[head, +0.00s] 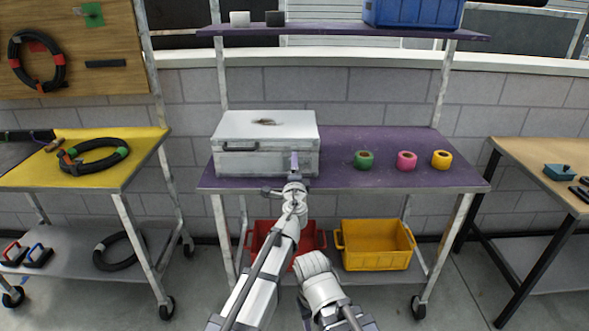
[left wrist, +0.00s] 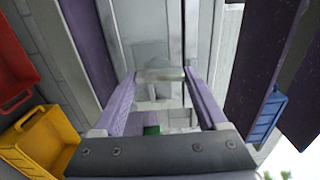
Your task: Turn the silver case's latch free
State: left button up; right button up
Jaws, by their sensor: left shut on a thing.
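The silver case (head: 266,160) sits closed on the left part of the purple cart top, with a dark handle on its front. My left gripper (head: 294,160) is at the right part of the case's front. In the left wrist view its two purple fingers (left wrist: 160,82) reach to a pale bar-like latch (left wrist: 160,74) on the case front and are shut on it. In the head view the gripper hides the latch, so I cannot tell there how far it is turned. My right arm is low in front of the cart; its gripper fingers do not show.
Green (head: 364,160), pink (head: 406,161) and yellow (head: 441,159) tape rolls stand right of the case. A red crate (head: 262,228) and a yellow crate (head: 376,262) are below. A blue crate (head: 413,12) is on the upper shelf. The cart top's middle front is clear.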

dwell(0.5)
pick_arm(q)
jog(key=o, duration=1.3)
jog(key=s, duration=0.8)
pick_arm(e)
jog(key=shift+s+d, duration=0.65)
jog(key=shift+s, duration=0.2)
pick_arm(q)
jog(key=shift+w, duration=0.1)
